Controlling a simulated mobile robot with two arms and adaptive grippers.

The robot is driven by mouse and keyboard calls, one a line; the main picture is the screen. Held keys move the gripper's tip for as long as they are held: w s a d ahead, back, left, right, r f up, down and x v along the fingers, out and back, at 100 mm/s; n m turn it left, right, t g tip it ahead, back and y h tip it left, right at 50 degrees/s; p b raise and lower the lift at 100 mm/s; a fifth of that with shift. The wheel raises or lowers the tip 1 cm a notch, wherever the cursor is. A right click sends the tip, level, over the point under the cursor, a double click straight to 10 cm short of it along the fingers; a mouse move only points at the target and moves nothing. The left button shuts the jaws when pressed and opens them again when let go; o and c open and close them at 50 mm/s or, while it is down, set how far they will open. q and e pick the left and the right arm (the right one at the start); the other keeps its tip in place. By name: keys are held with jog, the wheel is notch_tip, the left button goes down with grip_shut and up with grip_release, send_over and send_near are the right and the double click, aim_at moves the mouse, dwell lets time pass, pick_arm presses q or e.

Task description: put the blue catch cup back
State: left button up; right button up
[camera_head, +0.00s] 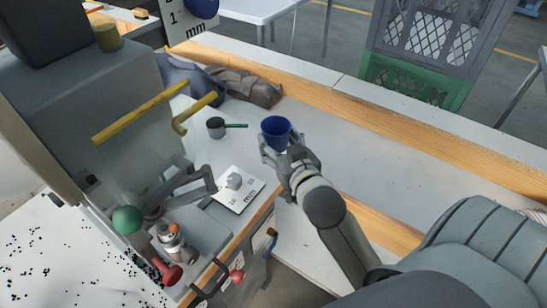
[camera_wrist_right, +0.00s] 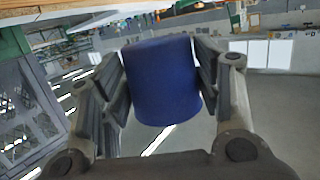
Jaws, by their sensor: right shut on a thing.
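The blue catch cup (camera_head: 275,131) is held in my right gripper (camera_head: 284,149), above the light bench top in the head view. Its open mouth faces up towards the head camera. In the right wrist view the cup (camera_wrist_right: 162,82) fills the space between the two fingers of the gripper (camera_wrist_right: 160,85), which press on its sides. The eyelet press (camera_head: 165,215) stands at the left, with a yellow bar frame, a green knob and a red knob. My left gripper does not show in either view.
A small dark-grey cup with a green handle (camera_head: 216,127) stands on the bench left of the held cup. A white card (camera_head: 240,188) lies near the press. Grey cloth or gloves (camera_head: 245,86) lie by the wooden rail. The bench to the right is clear. Crates (camera_head: 425,70) stand beyond.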

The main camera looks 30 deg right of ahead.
aim_at(274, 146)
jog(key=w+f, duration=0.2)
jog(key=f, duration=0.1)
jog(key=w+f, duration=0.1)
jog(key=shift+w+d+f, duration=0.3)
jog(key=shift+d, duration=0.1)
notch_tip(274, 146, down, 3)
jog(key=shift+w+f, duration=0.1)
jog(key=shift+w, duration=0.05)
jog(key=shift+f, duration=0.1)
jog(key=shift+f, duration=0.1)
jog(key=shift+f, duration=0.1)
jog(key=o, duration=0.9)
